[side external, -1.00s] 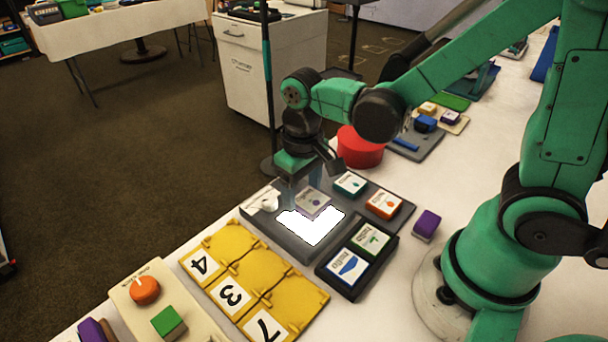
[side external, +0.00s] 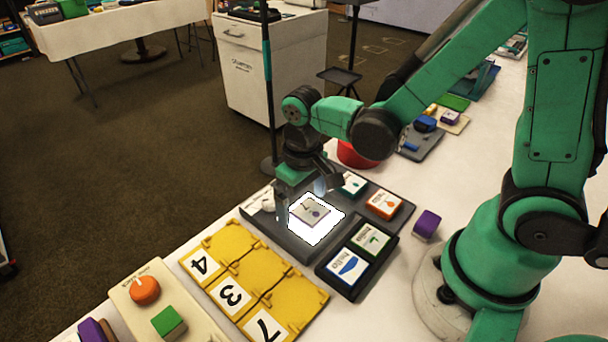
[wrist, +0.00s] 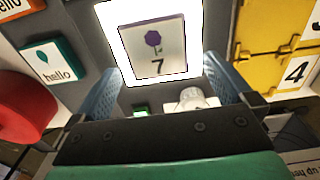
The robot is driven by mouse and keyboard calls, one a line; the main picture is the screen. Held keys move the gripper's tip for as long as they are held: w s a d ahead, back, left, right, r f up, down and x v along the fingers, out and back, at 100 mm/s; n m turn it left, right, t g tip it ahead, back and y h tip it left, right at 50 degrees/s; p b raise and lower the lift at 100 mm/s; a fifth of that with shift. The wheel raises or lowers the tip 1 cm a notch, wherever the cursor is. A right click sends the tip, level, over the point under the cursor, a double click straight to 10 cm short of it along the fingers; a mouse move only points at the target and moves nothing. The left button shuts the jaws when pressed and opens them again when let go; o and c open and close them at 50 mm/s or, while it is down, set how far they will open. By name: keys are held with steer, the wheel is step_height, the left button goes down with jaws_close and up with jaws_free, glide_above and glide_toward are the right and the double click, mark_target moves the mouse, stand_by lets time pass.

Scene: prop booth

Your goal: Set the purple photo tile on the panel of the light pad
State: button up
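My gripper (side external: 305,190) is just above the tile's far side. In the wrist view my gripper (wrist: 163,68) has its two blue fingers spread wider than the tile, with a gap on both sides, and holds nothing.
Teal (side external: 351,184) and orange (side external: 384,204) tiles sit on the pad's right side, with a small white object (side external: 268,204) at its left. A dark tray (side external: 338,288) with two tiles, a yellow numbered board (side external: 268,268), a purple block (side external: 426,224) and a red container (side external: 352,155) are close by.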

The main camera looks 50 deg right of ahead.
steer(key=shift+r, duration=2.8)
steer(key=s+d+r+t, duration=0.1)
steer(key=d+r+t, duration=0.3)
steer(key=t, duration=0.3)
steer(key=shift+r, duration=0.65)
